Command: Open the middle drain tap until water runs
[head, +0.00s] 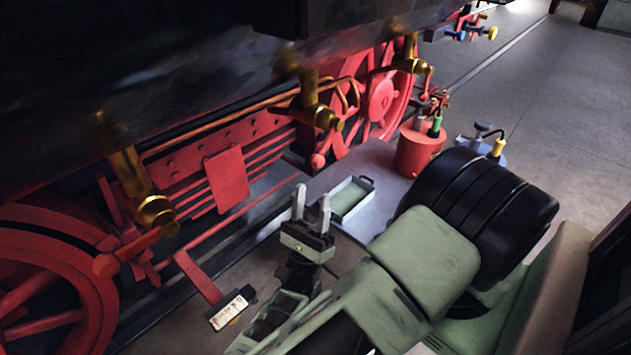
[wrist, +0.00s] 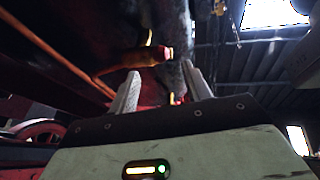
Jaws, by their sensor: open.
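The middle brass drain tap (head: 318,112) hangs under the dark cylinder, with a red-knobbed lever (head: 318,160) angled down from it. No water shows running from it. My gripper (head: 312,197) is open and empty, its two pale fingers pointing up, below the tap and apart from it in the head view. In the wrist view a tap (wrist: 148,57) with a lever reaching left shows ahead, above and between the fingertips (wrist: 162,80). I cannot tell the exact distance to it.
Other brass taps hang at the left (head: 150,205) and far right (head: 414,62). A shallow tray (head: 351,198) lies beyond my gripper. A red can (head: 416,150) stands behind it. Red wheels (head: 380,97) and frame line the left. A white-labelled block (head: 232,308) lies low left.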

